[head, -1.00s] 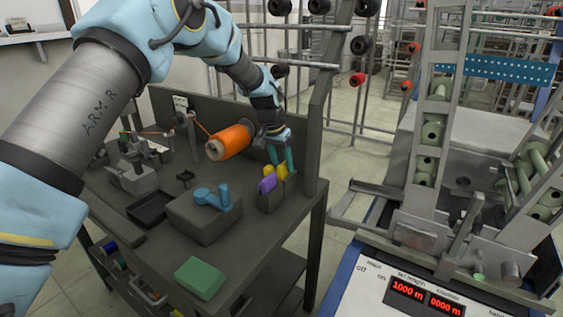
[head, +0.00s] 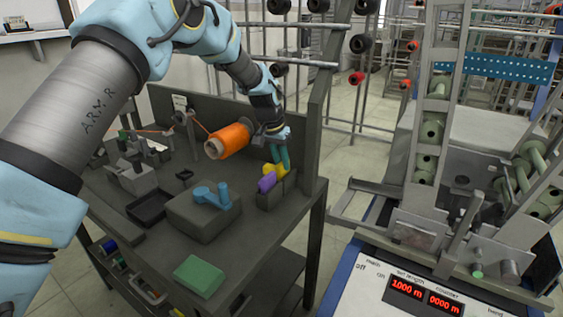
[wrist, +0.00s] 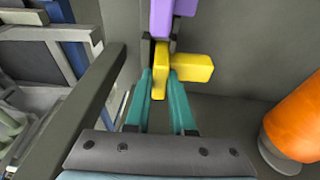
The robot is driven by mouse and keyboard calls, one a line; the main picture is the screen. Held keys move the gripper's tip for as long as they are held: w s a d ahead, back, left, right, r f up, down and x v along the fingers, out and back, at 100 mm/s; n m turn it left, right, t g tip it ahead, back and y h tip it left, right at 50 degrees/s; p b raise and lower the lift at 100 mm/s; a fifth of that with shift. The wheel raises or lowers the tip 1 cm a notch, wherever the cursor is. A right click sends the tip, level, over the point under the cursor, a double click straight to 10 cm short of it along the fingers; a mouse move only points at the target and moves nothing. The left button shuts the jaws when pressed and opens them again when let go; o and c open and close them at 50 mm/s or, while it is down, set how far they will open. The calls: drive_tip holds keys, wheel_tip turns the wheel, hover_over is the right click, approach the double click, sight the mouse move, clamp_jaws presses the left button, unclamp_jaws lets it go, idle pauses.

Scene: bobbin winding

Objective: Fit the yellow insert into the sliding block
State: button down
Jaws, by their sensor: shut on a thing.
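The yellow insert (head: 274,170) is a bright L- or T-shaped piece at the dark holder (head: 272,197) near the right end of the bench. It also shows in the wrist view (wrist: 193,67). My gripper (head: 280,154) comes down over it from above, and its teal fingers (wrist: 160,88) are shut on the narrow yellow part between their tips. The insert still appears to be at the holder; I cannot tell whether it is lifted. A purple insert (head: 266,182) sits directly beside it. Grey blocks (head: 138,177) stand at the bench's left; I cannot tell which is the sliding block.
An orange bobbin (head: 230,140) is close to my gripper's left. An upright post (head: 314,130) rises to the right.

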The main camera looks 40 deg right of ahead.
drive_tip(key=shift+r, duration=0.1)
drive_tip(key=shift+w+r+p, duration=0.15)
drive_tip(key=shift+r+p, duration=1)
drive_tip(key=shift+r, duration=0.7)
drive_tip(key=shift+w+r+p, duration=0.1)
drive_tip(key=shift+r+p, duration=1)
drive_tip(key=shift+r, duration=0.75)
